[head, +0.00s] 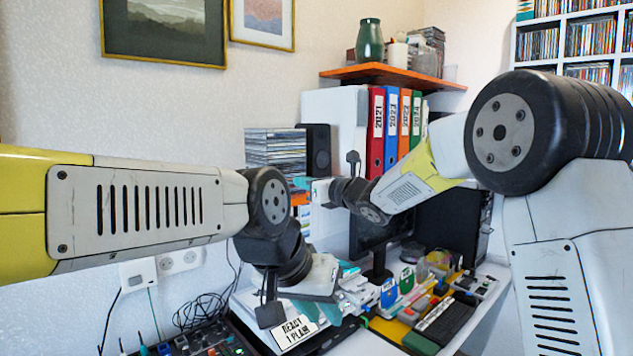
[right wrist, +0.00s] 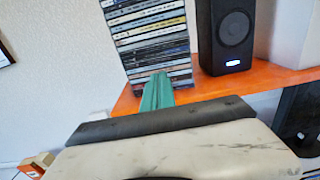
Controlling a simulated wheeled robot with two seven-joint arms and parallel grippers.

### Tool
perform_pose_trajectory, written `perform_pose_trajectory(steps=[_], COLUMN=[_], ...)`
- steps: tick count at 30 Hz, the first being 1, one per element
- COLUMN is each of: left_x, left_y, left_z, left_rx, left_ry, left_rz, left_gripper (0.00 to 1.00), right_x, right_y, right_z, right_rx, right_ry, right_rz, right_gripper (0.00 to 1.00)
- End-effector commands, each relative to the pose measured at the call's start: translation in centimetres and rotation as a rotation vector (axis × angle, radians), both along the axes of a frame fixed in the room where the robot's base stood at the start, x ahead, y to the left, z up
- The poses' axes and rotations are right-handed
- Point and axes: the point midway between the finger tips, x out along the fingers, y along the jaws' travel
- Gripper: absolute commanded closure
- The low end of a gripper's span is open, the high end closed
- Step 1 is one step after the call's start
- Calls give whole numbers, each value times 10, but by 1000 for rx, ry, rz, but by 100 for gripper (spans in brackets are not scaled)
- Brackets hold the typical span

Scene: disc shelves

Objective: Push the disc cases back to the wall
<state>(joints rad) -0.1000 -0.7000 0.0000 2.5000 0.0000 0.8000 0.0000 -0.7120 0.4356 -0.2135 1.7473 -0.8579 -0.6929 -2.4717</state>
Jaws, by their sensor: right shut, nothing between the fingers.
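The disc cases (head: 275,148) stand in a tall stack near the wall, left of the black speaker. In the right wrist view the stack (right wrist: 150,38) rests on an orange shelf, and its cases are slightly uneven at the edges. My right gripper (head: 301,184) is at the lower right of the stack in the head view. In the right wrist view its green fingers (right wrist: 157,92) are shut with nothing between them, in front of the lowest cases; I cannot tell whether they touch. My left gripper (head: 338,292) is low over the cluttered desk, and its fingertips blend into the clutter.
The black speaker (right wrist: 228,36) stands close to the stack's right on the orange shelf (right wrist: 205,90). Coloured binders (head: 390,130) stand farther right. A monitor (head: 372,240) and many small items crowd the desk below. The wall left of the stack is clear.

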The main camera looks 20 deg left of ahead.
Motion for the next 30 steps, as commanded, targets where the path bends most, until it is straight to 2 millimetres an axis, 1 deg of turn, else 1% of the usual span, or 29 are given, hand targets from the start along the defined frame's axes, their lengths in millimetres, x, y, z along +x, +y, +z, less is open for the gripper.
perform_pose_trajectory(steps=[1, 3, 7, 11, 20, 22, 23, 26, 30], left_x=[0, 0, 0, 0, 0, 0, 0, 0, 0], left_y=[0, 0, 0, 0, 0, 0, 0, 0, 0], left_z=[0, 0, 0, 0, 0, 0, 0, 0, 0], left_rx=[0, 0, 0, 0, 0, 0, 0, 0, 0], left_ry=[0, 0, 0, 0, 0, 0, 0, 0, 0], left_rz=[0, 0, 0, 0, 0, 0, 0, 0, 0], left_gripper=[75, 75, 75, 75, 75, 75, 75, 75, 75], right_x=[5, 10, 16, 18, 18, 20, 22, 31, 50], right_y=[8, 16, 25, 28, 29, 32, 35, 53, 83], right_z=[-1, -1, 0, 0, 0, 0, 0, -1, -1], right_rx=[-1, -1, -1, 1, 0, 0, -1, 0, -2], right_ry=[0, 0, 1, 1, 1, 1, 1, 0, -1], right_rz=[0, 0, 0, -1, -1, -1, 0, 2, 2], right_gripper=[100, 100, 100, 100, 100, 100, 100, 100, 100])
